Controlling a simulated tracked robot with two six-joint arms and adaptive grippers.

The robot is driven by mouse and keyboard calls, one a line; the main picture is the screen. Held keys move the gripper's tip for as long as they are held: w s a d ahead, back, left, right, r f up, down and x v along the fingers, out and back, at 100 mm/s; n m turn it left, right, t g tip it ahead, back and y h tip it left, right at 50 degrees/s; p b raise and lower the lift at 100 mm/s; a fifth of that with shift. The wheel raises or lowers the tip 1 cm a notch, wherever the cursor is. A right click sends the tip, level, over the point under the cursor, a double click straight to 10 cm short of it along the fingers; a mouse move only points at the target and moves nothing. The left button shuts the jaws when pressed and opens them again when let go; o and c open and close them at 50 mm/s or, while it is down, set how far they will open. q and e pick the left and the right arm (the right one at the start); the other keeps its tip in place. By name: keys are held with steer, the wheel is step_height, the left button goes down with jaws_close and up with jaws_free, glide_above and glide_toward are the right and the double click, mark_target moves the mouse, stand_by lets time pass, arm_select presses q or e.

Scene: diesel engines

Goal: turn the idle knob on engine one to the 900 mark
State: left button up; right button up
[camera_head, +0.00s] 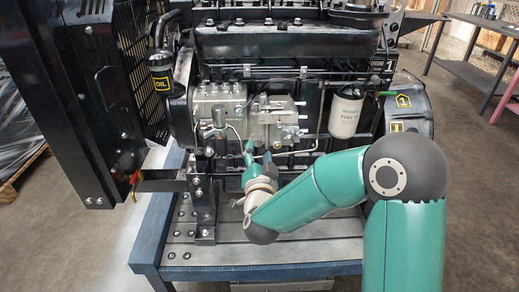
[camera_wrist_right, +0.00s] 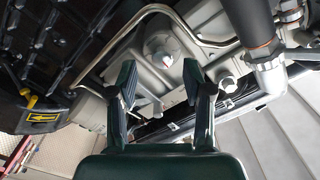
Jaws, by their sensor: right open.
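Engine one (camera_head: 290,40), black with a "1" plate (camera_head: 389,66), stands on a blue-framed bench. A silver fuel pump block (camera_head: 222,103) is on its near side. My right gripper (camera_head: 249,150) is just below and in front of this block; its fingers are small in the head view. In the right wrist view my right gripper (camera_wrist_right: 160,70) is open with nothing between its fingers. A round silver fitting (camera_wrist_right: 158,48) shows beyond the fingertips, apart from them. I cannot tell whether it is the idle knob, and no 900 mark is readable. My left gripper is out of view.
A white fuel filter (camera_head: 345,112) hangs to the right of the pump. A black radiator frame (camera_head: 75,85) stands at the left. A bent metal pipe (camera_wrist_right: 190,30) and a dark hose (camera_wrist_right: 250,22) run near the fingers.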

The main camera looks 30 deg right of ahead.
steer(key=v, duration=0.5)
steer(key=shift+d+f, duration=0.1)
steer(key=shift+d, duration=0.05)
steer(key=s+a+f+n+g+y, duration=0.1)
steer(key=a+f+n+g+y, duration=0.15)
steer(key=f, duration=0.95)
steer(key=s+a+f+n+g+y, duration=0.1)
steer(key=a+f+n+g+y, duration=0.15)
steer(key=f, duration=0.95)
steer(key=s+a+f+n+g+y, duration=0.4)
steer(key=s+a+f+g+y, duration=0.25)
steer(key=s+a+f, duration=0.5)
steer(key=s+a+f+n+g+y, duration=0.2)
steer(key=s+f+n+g, duration=0.1)
steer(key=s, duration=0.5)
step_height(320, 180, up, 20)
steer(key=p, duration=2)
steer(key=shift+r+p, duration=0.2)
steer(key=shift+p, duration=0.2)
